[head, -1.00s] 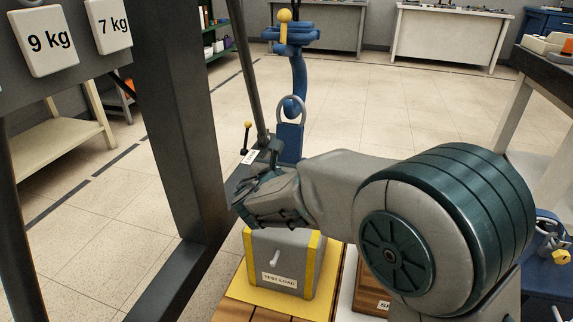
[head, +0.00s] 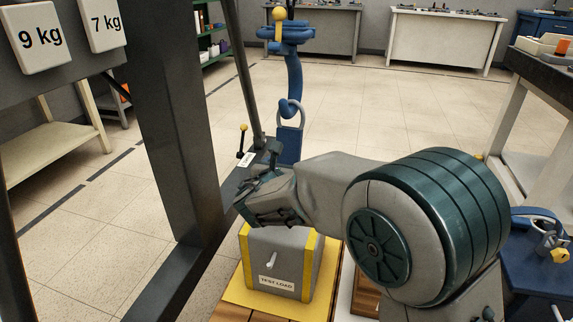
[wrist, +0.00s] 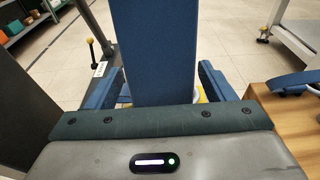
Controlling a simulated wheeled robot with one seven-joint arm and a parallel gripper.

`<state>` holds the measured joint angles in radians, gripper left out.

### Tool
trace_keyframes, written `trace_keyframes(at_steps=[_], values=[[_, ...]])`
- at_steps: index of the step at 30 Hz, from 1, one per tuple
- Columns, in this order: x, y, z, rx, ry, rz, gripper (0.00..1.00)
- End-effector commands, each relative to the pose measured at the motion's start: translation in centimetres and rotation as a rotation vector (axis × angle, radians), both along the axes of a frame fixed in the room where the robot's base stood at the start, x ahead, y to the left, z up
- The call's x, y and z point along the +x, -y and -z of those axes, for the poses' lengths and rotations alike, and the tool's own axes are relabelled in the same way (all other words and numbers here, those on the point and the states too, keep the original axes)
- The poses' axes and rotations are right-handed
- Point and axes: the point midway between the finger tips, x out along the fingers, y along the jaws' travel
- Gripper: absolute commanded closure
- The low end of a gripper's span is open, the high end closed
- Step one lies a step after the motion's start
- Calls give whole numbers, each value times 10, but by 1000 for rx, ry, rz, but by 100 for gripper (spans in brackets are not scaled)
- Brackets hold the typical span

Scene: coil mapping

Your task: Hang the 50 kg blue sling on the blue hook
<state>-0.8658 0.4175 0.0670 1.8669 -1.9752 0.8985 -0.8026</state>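The blue hook (head: 293,85) hangs from a blue block with a yellow knob. The blue sling (head: 289,146) hangs upright below it, with a grey ring (head: 291,107) at its top. The ring overlaps the hook's curled tip and appears to be around it; exact seating is unclear. The sling's lower part is hidden behind my arm. My gripper (wrist: 160,92) is at the sling's lower part. In the wrist view the blue strap (wrist: 155,50) stands between its two fingers, with narrow gaps on both sides. Any weight mark on the sling is not visible.
A grey and yellow test load (head: 278,263) sits on a pallet below my gripper. A dark post (head: 170,110) with 9 kg and 7 kg signs stands on the left. A blue stand (head: 535,262) with another sling-like item is at right. The floor behind is open.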

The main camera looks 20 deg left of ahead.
Motion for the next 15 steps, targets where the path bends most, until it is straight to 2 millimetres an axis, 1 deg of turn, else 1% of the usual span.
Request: trace_keyframes(at_steps=[10,13,15], values=[[-3,0,0,-1,-3,-1,20],[-13,1,-4,-1,-3,-1,20],[-24,2,-7,-1,-2,-3,20]])
